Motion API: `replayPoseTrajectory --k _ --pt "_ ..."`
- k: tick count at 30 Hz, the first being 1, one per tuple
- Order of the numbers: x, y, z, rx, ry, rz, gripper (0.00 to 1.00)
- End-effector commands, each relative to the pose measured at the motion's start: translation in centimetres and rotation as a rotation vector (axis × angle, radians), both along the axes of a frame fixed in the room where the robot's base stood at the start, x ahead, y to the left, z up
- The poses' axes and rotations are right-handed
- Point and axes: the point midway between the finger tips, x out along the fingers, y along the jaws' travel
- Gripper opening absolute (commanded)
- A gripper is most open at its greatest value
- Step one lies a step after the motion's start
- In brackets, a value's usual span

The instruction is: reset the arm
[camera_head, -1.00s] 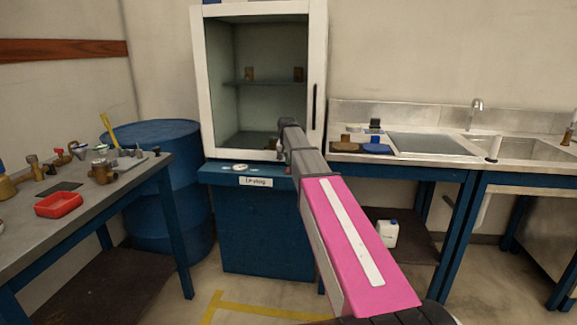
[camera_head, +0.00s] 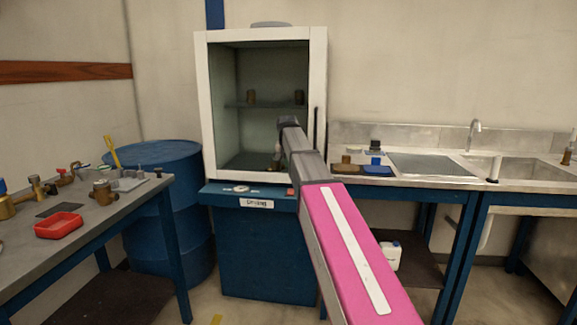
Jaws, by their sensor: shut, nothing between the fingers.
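My arm reaches from the bottom right towards the open front of the white cabinet (camera_head: 203,105), with a pink link nearest and a grey link beyond it. The far end of the grey link overlaps the cabinet opening in the picture. I cannot make out my gripper's fingers; they are hidden behind or beyond the arm. A small brown and pale item (camera_head: 277,157) shows just left of the arm, low in the cabinet opening. Nothing held can be seen.
A workbench (camera_head: 100,222) with a red tray (camera_head: 59,225) and brass fittings stands left, a blue drum (camera_head: 155,155) behind it. A blue labelled base (camera_head: 262,255) supports the cabinet. A sink counter (camera_head: 437,182) with a blue item (camera_head: 375,169) stands right.

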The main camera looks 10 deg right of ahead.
Motion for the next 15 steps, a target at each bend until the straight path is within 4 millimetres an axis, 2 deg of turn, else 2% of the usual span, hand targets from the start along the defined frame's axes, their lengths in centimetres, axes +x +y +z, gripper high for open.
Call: replayPoseTrajectory --k 5,8,11,15 --pt "-0.2 0.0 -0.3 0.000 0.002 0.002 0.00" --pt "-1.0 -0.1 -2.0 0.000 0.009 0.011 0.00" --pt "-2.7 -0.2 -5.4 0.000 0.027 0.032 0.00" --pt "-5.9 -0.3 -11.3 0.000 0.058 0.072 0.00"
